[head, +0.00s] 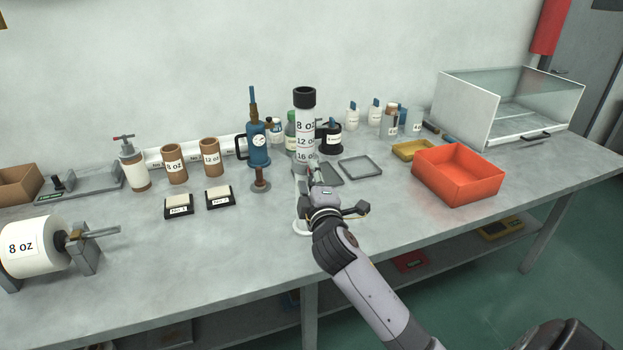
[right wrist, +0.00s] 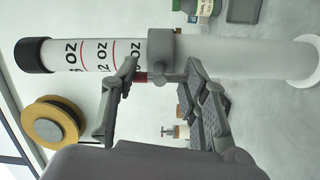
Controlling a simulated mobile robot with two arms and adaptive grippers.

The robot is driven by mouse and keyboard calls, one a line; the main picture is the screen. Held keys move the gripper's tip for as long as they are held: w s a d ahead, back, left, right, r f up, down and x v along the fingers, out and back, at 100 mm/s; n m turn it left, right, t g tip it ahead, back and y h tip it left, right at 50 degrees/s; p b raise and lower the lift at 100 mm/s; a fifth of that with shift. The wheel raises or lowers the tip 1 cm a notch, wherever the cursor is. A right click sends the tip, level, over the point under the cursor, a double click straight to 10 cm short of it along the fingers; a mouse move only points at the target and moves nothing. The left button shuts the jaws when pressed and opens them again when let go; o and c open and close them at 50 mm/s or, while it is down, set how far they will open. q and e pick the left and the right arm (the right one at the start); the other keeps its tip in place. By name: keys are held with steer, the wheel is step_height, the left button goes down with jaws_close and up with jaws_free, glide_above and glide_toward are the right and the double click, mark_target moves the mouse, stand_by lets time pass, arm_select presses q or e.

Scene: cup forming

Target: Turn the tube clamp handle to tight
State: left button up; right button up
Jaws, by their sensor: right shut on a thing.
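The upright tube (head: 305,113) has a black cap and 8, 12 and 16 oz marks. It stands on a white base (head: 301,228) near the middle of the table. In the right wrist view the tube (right wrist: 95,57) lies sideways, with a grey tube clamp (right wrist: 160,50) around it below the 16 oz mark. The clamp's handle (right wrist: 140,77), with a red part, sits between my right fingers. My right gripper (head: 313,174) is in front of the tube and shut on the handle; in the wrist view it (right wrist: 160,75) straddles it. My left gripper is out of view.
A blue pump-like tool (head: 257,150) and two scale-like pads (head: 218,196) stand left of the tube. Grey trays (head: 360,167), a yellow tray (head: 412,150) and an orange bin (head: 458,172) are to the right. The front table strip is mostly clear.

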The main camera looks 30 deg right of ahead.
steer(key=shift+f, duration=0.3)
steer(key=o, duration=1)
steer(key=shift+w, duration=0.1)
steer(key=shift+o, duration=0.2)
steer(key=shift+r, duration=0.15)
steer(key=v, duration=1.2)
